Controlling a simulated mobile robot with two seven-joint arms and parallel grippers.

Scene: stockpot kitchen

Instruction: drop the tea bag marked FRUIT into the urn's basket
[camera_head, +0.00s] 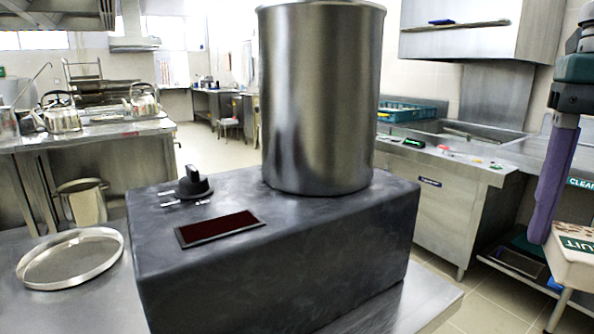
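A tall steel cylinder (322,100), apparently the urn's vessel, stands upright on a dark grey base (280,270) with a black knob and a dark red display. Its top rim is at the picture's upper edge; I cannot see inside it or any basket. My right gripper (548,235) is at the right edge, with one purple finger pointing down. At its tip hangs a pale tea bag (568,275), cut off by the frame, with the letters "UIT" on a dark green band. It is right of the urn and apart from it. My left gripper is not in view.
A round shallow steel lid or tray (72,262) lies on the counter left of the base. Behind are a sink counter (452,160) with a teal crate (408,110), and a left table with kettles (62,118). Open floor lies between them.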

